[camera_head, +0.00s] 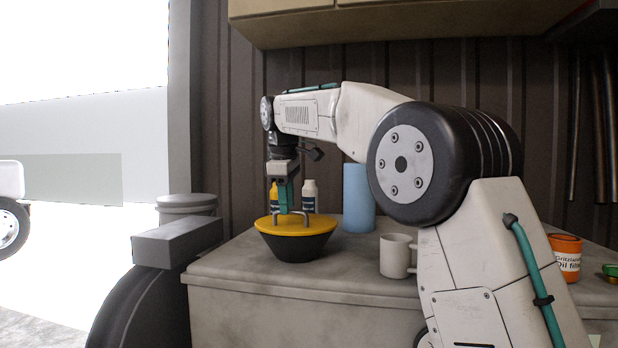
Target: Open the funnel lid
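The funnel (295,247) is a black cone on the workbench. Its yellow lid (320,227) lies flat on top and covers it. A grey bar handle (292,215) stands up from the lid. My gripper (286,209) hangs pointing down over the lid, with its teal fingertips at about the height of the handle. The fingers overlap one another in this view, so I cannot tell whether they are open or shut, or whether they touch the handle.
A yellow bottle (274,193) and a white bottle (310,193) stand behind the funnel. A blue cylinder (357,200) and a white mug (396,256) are to its right. An orange tin (567,258) stands far right. The workbench (235,267) is bare left of the funnel.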

